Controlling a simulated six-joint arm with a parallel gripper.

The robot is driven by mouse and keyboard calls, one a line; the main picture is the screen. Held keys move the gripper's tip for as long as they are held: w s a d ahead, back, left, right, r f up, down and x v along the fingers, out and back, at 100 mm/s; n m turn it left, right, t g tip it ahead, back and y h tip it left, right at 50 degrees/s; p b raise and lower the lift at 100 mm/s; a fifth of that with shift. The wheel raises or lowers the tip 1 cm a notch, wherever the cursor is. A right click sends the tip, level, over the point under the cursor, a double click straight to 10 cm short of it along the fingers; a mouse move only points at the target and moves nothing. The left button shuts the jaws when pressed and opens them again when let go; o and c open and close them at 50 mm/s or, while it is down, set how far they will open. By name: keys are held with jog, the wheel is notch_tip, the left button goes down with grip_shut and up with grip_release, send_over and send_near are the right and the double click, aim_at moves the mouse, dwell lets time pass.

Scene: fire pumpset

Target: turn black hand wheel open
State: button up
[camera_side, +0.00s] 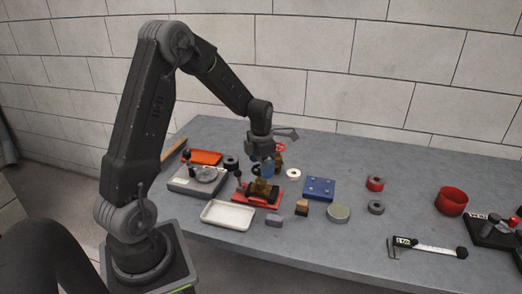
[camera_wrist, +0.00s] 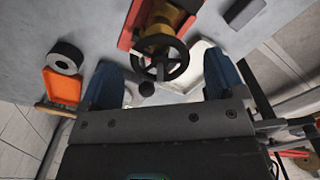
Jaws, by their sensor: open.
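The black hand wheel (camera_wrist: 163,56) is a spoked ring on a brass valve (camera_wrist: 160,20) in the wrist view. The valve is on a red base (camera_wrist: 128,38). In the side view, the brass valve (camera_side: 262,186) and red base (camera_side: 248,202) are on the table under my gripper; I cannot clearly pick out the wheel there. My gripper (camera_wrist: 163,78) is open and empty, with one blue finger either side of the wheel's lower part in the picture. It points down above the valve in the side view (camera_side: 268,168). I cannot tell whether the fingers reach the wheel's height.
A white tray (camera_side: 228,215) stands in front of the red base. A grey box (camera_side: 195,181) is to its left, a blue block (camera_side: 319,188) to its right. An orange tray (camera_side: 204,157) lies behind. Small blocks and rings stand nearby.

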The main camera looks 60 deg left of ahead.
notch_tip(320, 180, up, 13)
jog(key=shift+r, duration=0.15)
jog(key=shift+d, duration=0.1)
dwell(0.3)
jog(key=s+d+r+m+t, duration=0.2)
jog(key=s+d+r+m, duration=0.15)
jog(key=d+m, duration=0.45)
jog(key=s+d+r+m+t, duration=0.15)
jog(key=s+d+m, duration=0.35)
jog(key=m, duration=0.5)
jog(key=s+d+m+t, duration=0.2)
jog(key=s+d+m, duration=0.6)
jog(key=m, duration=0.9)
jog(key=shift+s, duration=0.35)
jog(key=shift+w, duration=0.1)
